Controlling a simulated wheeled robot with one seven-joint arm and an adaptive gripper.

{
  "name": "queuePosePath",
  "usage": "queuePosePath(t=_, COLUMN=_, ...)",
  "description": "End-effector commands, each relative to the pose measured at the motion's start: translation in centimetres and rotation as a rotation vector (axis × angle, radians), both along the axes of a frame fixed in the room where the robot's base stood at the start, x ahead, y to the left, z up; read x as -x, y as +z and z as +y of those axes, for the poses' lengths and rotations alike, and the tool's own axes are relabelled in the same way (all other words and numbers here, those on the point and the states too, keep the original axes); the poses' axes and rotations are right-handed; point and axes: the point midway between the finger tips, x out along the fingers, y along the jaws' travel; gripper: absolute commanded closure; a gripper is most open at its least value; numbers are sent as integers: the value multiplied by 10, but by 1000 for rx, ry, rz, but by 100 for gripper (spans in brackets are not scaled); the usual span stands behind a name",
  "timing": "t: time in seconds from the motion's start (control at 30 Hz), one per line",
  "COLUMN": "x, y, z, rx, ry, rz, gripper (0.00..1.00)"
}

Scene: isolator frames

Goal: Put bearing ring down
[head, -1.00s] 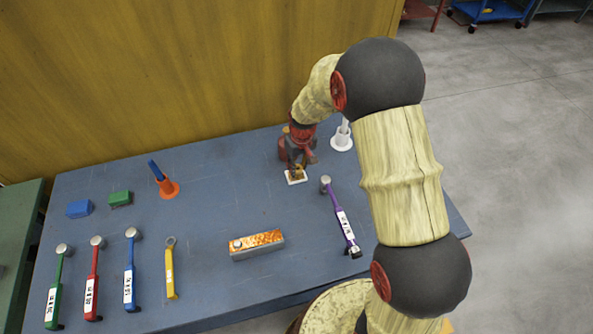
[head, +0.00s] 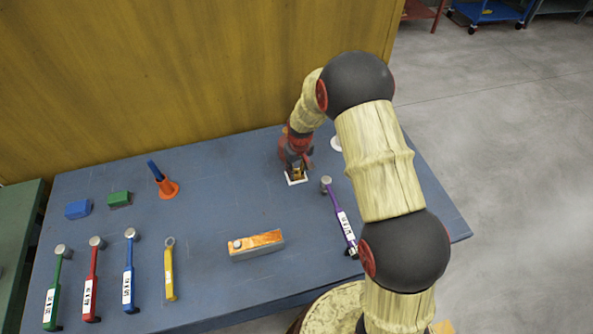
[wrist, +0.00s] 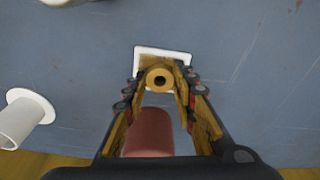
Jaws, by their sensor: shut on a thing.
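The bearing ring (wrist: 160,79) is a small brass-coloured ring with a dark hole, between my fingertips in the wrist view. My gripper (wrist: 159,84) is shut on it; in the head view my gripper (head: 296,171) points down at the white square pad. The white square pad (wrist: 145,53) lies under and just beyond the ring in the wrist view, and its edge (head: 296,182) shows in the head view. My fingers hide most of the ring in the head view. I cannot tell whether the ring touches the pad.
A red cylinder (wrist: 148,135) stands close behind my gripper. A white holder (wrist: 18,122) stands to its left in the wrist view. A purple-handled hammer (head: 342,216) lies near the pad in the head view. An orange-topped block (head: 256,246) lies nearer the front.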

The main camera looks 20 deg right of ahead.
Motion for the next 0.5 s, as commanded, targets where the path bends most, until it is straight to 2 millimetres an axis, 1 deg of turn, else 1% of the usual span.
queuePosePath(t=0.07, x=0, y=-3, z=0, rx=0, ry=0, rz=0, gripper=100)
queuePosePath(t=0.1, x=0, y=-3, z=0, rx=0, ry=0, rz=1, gripper=72)
queuePosePath(t=0.4, x=0, y=-3, z=0, rx=0, ry=0, rz=1, gripper=55)
queuePosePath(t=0.5, x=0, y=-3, z=0, rx=0, ry=0, rz=1, gripper=55)
